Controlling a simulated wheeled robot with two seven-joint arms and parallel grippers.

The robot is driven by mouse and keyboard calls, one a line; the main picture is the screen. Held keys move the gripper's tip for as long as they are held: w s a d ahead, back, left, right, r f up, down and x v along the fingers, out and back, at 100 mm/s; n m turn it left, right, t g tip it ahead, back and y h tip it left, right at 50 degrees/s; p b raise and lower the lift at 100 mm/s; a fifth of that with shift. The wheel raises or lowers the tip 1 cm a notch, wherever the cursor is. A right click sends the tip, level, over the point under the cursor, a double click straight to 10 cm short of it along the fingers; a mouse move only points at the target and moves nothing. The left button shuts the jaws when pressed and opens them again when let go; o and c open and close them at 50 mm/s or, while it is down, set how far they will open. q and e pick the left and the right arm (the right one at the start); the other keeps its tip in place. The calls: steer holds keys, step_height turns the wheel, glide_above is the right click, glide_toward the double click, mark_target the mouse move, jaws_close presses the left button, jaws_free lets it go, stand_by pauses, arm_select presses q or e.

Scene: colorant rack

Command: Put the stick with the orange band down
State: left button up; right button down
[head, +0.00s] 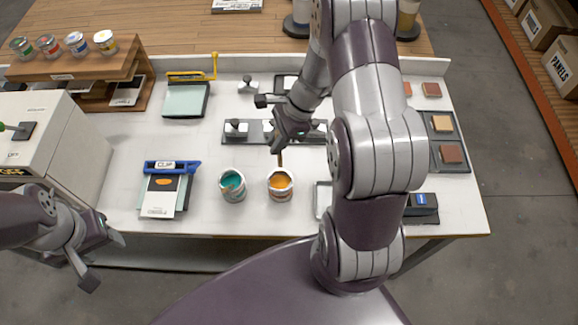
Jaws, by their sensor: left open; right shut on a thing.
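My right gripper (277,143) is shut on a thin brown stick (280,159) above the can of orange paint (280,184). The stick points down to the can, and its lower end appears to be at or in the paint. No orange band can be made out; the gripper hides the upper part of the stick. A can of teal paint (232,185) stands just left of the orange one. My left gripper (104,262) is open and empty, off the table's front left edge.
A wooden rack with small cans (70,67) stands back left. A tray with colour blocks (447,160) is at right.

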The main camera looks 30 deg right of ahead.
mark_target(279, 160)
steer(key=f+b, duration=0.6)
steer(key=a+f+b, duration=0.1)
steer(key=f+b, duration=0.2)
steer(key=shift+s+f, duration=0.2)
steer(key=shift+f, duration=0.1)
steer(key=shift+a+f, duration=0.1)
steer(key=c, duration=1.5)
jaws_free()
steer(key=shift+f, duration=0.15)
steer(key=o, duration=0.4)
steer(key=shift+w+d, duration=0.1)
steer(key=shift+d, duration=0.1)
arm_select(q)
step_height(279, 160, down, 10)
steer(key=shift+s+a+r, duration=0.15)
steer(key=shift+a+r, duration=0.1)
steer(key=shift+a, duration=0.2)
steer(key=shift+a, duration=0.1)
arm_select(e)
steer(key=shift+a, duration=0.1)
